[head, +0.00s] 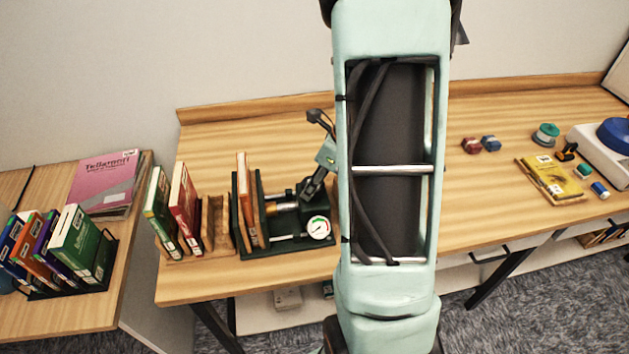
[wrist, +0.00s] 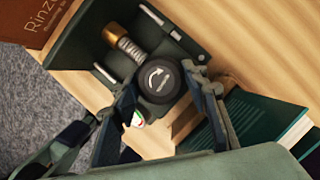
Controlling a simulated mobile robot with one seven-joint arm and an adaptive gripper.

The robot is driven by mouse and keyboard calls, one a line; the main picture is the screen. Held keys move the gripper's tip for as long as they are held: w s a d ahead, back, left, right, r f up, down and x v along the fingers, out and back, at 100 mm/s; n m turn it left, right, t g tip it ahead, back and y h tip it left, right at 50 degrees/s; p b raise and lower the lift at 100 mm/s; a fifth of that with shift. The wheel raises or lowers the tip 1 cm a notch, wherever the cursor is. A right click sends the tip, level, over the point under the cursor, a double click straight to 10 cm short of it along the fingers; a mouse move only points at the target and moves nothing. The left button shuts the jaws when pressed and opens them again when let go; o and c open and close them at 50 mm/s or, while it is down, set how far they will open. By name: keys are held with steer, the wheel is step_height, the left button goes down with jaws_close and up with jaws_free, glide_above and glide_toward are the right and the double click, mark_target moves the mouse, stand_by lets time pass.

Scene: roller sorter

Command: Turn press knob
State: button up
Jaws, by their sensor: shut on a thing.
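The press is a dark green frame (head: 285,245) on the desk with silver rods, a brass part and a round white gauge (head: 319,228). Upright books (head: 247,205) stand within its left side. The press knob (wrist: 158,79) is a round black cap with a white curved arrow, at the end of a spring and brass shaft (wrist: 120,37) in the wrist view. My gripper (wrist: 162,88) is shut on the knob, one finger on each side. In the head view my gripper (head: 312,184) is over the right end of the press, and the knob cannot be made out there.
A wooden rack (head: 214,222) with a green book (head: 160,213) and a red book (head: 185,208) stands left of the press. Tape rolls (head: 546,134) and a yellow packet (head: 550,181) lie at the right. The desk between is mostly clear, partly hidden by my arm.

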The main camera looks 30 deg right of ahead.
steer(key=o, duration=1.2)
steer(key=shift+c, duration=0.2)
steer(key=shift+r, duration=0.1)
steer(key=v, duration=1.2)
